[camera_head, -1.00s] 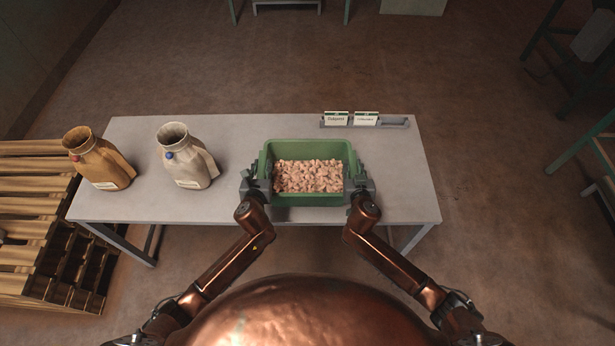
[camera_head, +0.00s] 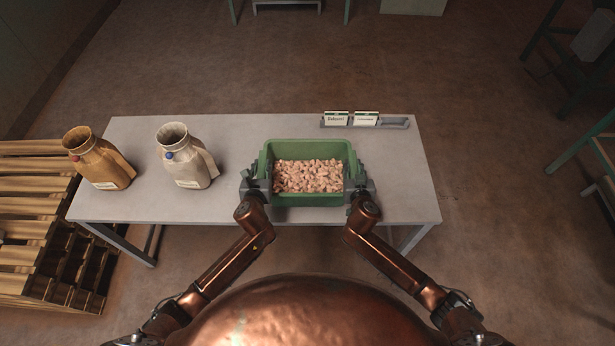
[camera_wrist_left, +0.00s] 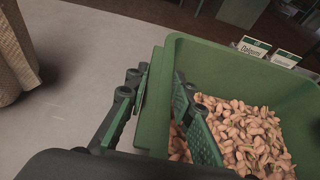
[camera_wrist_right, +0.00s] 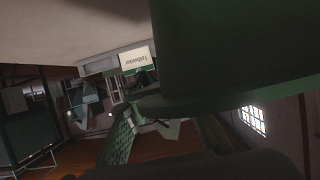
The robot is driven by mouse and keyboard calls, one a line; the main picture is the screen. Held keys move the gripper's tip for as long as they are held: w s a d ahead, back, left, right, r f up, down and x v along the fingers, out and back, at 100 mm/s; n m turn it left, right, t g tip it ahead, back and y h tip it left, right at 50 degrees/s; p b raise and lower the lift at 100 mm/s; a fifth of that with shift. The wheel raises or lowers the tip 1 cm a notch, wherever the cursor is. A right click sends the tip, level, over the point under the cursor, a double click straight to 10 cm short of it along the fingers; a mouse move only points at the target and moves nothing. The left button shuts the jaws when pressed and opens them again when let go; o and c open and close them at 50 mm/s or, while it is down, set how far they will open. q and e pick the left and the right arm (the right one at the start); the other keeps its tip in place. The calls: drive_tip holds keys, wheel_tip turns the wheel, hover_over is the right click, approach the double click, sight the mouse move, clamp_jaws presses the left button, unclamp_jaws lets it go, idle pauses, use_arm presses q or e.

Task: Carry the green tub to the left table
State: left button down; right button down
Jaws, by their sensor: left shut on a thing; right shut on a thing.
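The green tub (camera_head: 308,200), full of pale nuts, sits at the right part of the grey table (camera_head: 240,208) in the head view. My left gripper (camera_head: 258,183) is shut on the tub's left wall; in the left wrist view its fingers (camera_wrist_left: 165,105) straddle the green wall, one inside by the nuts. My right gripper (camera_head: 357,184) is shut on the tub's right wall. The right wrist view shows the tub's dark green side (camera_wrist_right: 235,50) close up, with a finger (camera_wrist_right: 120,135) beside it. Whether the tub touches the tabletop is hard to tell.
A brown sack (camera_head: 100,163) and a pale sack (camera_head: 188,160) stand left of the tub. A grey holder with two label cards (camera_head: 350,119) lies at the table's back right. Wooden pallets (camera_head: 40,225) are stacked at the left.

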use_arm(q)
drive_tip(key=shift+r, duration=0.2)
use_arm(e)
drive_tip(key=shift+r, duration=0.2)
